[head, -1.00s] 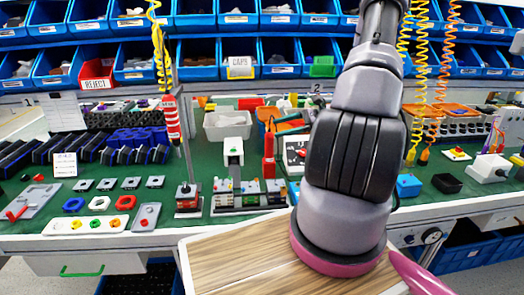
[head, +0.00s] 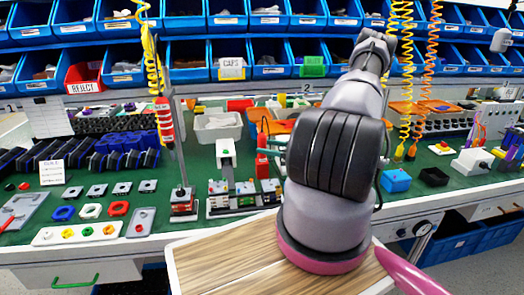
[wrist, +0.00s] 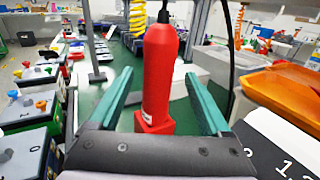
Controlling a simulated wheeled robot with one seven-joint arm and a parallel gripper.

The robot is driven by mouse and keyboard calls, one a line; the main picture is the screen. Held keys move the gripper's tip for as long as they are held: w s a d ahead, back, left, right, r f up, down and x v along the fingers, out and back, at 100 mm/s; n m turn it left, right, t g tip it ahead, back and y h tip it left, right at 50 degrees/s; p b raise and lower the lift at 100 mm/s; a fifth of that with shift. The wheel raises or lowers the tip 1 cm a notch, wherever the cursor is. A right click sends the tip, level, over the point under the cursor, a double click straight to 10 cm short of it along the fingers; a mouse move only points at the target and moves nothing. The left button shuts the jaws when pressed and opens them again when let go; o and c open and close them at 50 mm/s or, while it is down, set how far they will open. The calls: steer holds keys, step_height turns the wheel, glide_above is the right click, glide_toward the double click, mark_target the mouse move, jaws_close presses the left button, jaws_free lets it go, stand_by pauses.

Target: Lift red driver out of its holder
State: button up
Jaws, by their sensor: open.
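The red driver (head: 262,158) stands upright at the middle of the bench, just left of my arm in the head view. In the wrist view the red driver (wrist: 160,75) is upright between the two green fingers of my gripper (wrist: 161,82), with a visible gap on both sides. A dark cable runs up from its top. The gripper is open and holds nothing. Its fingers are hidden behind my arm in the head view. A square red block shows at the driver's lower end; I cannot tell whether it is the holder.
Devices with coloured knobs (wrist: 28,105) stand left of the gripper. An orange bin (wrist: 290,95) is close on the right. Another red tool (head: 164,120) hangs on a yellow coil at the left. Blue bins (head: 270,60) line the back.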

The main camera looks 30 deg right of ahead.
steer(key=x, duration=0.5)
steer(key=shift+s+f, duration=0.1)
steer(key=shift+f, duration=0.05)
jaws_close()
